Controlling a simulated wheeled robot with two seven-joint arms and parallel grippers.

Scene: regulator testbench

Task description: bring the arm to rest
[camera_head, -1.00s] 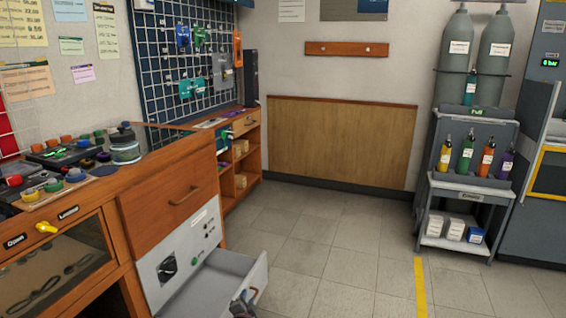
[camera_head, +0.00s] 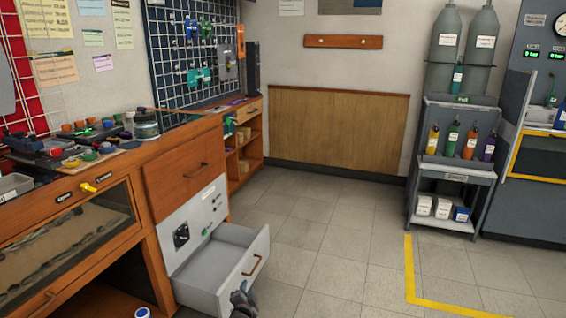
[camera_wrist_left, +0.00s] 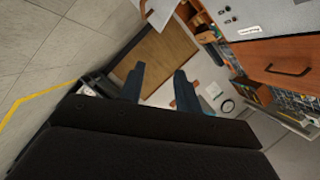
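My left gripper (camera_head: 243,302) is at the bottom of the head view, in front of the open grey drawer (camera_head: 207,281) and just below its handle (camera_head: 252,266). I cannot tell from the head view whether it touches the drawer front. In the left wrist view, the two dark fingers of my left gripper (camera_wrist_left: 159,88) stand apart with nothing between them. The drawer is pulled out of the wooden workbench (camera_head: 172,178) and looks empty inside. My right gripper is in neither view.
A grey trolley (camera_head: 457,162) with coloured bottles and small boxes stands at the right. Yellow floor tape (camera_head: 409,272) runs in front of it. Loose parts and a jar (camera_head: 146,124) stand on the workbench. The tiled floor (camera_head: 325,235) between bench and trolley is clear.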

